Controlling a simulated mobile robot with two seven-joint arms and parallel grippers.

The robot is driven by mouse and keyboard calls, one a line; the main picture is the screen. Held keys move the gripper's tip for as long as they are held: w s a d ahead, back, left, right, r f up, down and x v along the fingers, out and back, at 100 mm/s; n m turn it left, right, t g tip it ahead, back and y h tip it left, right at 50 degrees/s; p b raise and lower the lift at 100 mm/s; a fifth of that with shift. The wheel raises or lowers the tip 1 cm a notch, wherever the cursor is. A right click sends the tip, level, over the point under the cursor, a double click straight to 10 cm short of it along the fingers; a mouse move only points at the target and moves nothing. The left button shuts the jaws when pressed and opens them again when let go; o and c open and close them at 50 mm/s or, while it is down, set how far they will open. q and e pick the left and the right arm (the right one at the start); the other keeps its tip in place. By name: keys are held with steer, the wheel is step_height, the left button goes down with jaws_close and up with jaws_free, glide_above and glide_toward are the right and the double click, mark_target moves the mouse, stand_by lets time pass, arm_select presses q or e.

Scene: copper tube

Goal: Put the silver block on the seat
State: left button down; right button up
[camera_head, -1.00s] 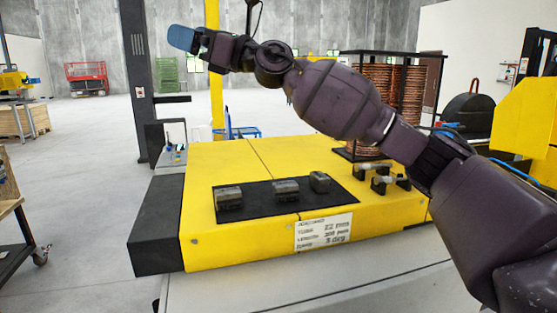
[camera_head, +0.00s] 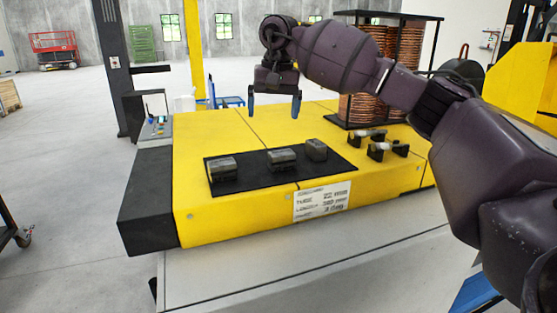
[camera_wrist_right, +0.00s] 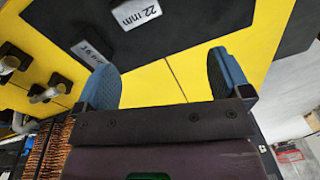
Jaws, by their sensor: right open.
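Three grey metallic blocks stand in a row on a black mat (camera_head: 245,183) on the yellow bench: a left block (camera_head: 222,169), a middle block (camera_head: 281,159) and a right block (camera_head: 316,150). I cannot tell which is the silver block. Small fixtures with bright metal parts (camera_head: 379,150) stand right of the mat; I cannot tell whether one is the seat. My right gripper (camera_head: 273,104) is open and empty, pointing down above and behind the blocks. In the right wrist view, its fingers (camera_wrist_right: 165,72) are apart near blocks labelled "16 mm" (camera_wrist_right: 88,50) and "22 mm" (camera_wrist_right: 140,14). My left gripper is not visible.
Copper coils (camera_head: 362,108) in a black frame stand behind the fixtures. A label plate (camera_head: 322,201) is on the bench's front face. A dark post (camera_head: 108,60) and a yellow post (camera_head: 194,50) rise behind. The yellow top left of the mat is clear.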

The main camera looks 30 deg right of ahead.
steer(key=s+n, duration=0.1)
steer(key=n+g, duration=0.1)
steer(key=n, duration=0.1)
glide_above(281, 152)
steer(key=shift+h, duration=0.3)
step_height(281, 152, down, 6)
steer(key=shift+w+r, duration=0.1)
steer(key=shift+r, duration=0.15)
steer(key=f, duration=0.3)
steer(key=f+p, duration=0.1)
steer(key=shift+s+f, duration=0.15)
steer(key=shift+s, duration=0.15)
steer(key=shift+f, duration=0.5)
steer(key=c, duration=1.1)
steer(key=shift+r+m, duration=0.1)
steer(key=shift+m, duration=0.2)
steer(key=c, duration=0.4)
